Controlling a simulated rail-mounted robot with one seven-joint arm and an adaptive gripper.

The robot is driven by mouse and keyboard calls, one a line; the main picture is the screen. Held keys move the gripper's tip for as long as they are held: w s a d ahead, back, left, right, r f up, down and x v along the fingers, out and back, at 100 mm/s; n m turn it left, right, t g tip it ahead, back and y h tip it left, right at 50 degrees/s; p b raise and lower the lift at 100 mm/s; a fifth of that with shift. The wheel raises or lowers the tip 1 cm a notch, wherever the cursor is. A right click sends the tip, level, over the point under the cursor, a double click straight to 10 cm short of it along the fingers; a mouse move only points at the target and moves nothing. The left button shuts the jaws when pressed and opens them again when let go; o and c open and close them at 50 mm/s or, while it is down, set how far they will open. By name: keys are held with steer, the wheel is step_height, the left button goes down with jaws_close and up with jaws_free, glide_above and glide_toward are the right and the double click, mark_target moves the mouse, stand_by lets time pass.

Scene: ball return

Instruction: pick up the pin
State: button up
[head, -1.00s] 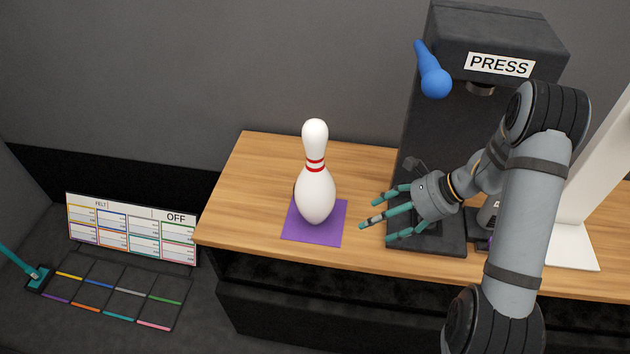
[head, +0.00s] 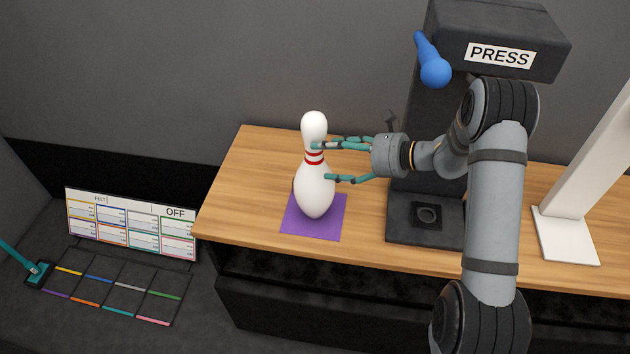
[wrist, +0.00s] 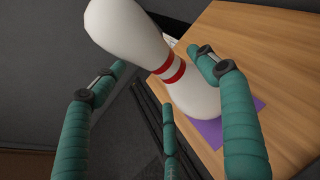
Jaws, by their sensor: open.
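The white bowling pin (head: 314,190) with red neck stripes stands upright on a purple felt square (head: 328,226) on the wooden bench. My gripper (head: 326,162) is open, with its teal fingers at the pin from the right, around the height of the red stripes. In the wrist view the pin (wrist: 133,35) lies between my spread fingers (wrist: 160,80), one finger on one side and one on the other, with a third below. I cannot tell whether any finger touches it. The pin's far side is hidden.
A dark press (head: 500,35) with a blue-handled lever (head: 433,66) stands right of the pin. A white stand (head: 568,235) is at the far right. A felt chart (head: 130,228) and dark tray (head: 115,292) sit lower left. Bench left of the pin is clear.

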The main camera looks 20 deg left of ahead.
mark_target(320, 154)
steer(key=x, duration=0.3)
steer(key=shift+a, duration=0.2)
steer(key=shift+d, duration=0.1)
steer(key=shift+c, duration=0.2)
steer(key=shift+c, duration=1.3)
steer(key=c, duration=1.5)
